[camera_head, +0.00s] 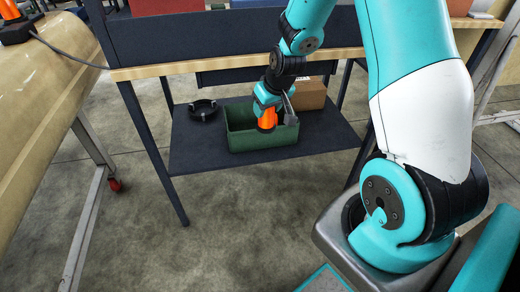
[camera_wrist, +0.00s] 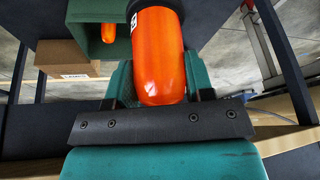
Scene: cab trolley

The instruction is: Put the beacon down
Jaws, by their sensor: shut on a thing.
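My gripper (camera_head: 267,105) is low over the shelf, at the green bin (camera_head: 262,140). It is shut on the orange beacon (camera_head: 267,119), which shows between gripper and bin. In the wrist view the beacon (camera_wrist: 158,60) is large and close, with its rounded orange end toward the camera and a dark collar at its far end. The gripper body (camera_wrist: 160,128) fills the lower part of that view. Whether the beacon touches the bin, I cannot tell. A smaller orange piece (camera_wrist: 108,33) shows inside the green bin (camera_wrist: 80,12) there.
The bin stands on a dark lower shelf (camera_head: 200,150) under a workbench with a wooden edge (camera_head: 170,67). A black ring-shaped thing (camera_head: 203,108) lies left of it, and a cardboard box (camera_head: 310,94) stands behind right. Another orange lamp (camera_head: 10,10) is at the upper left.

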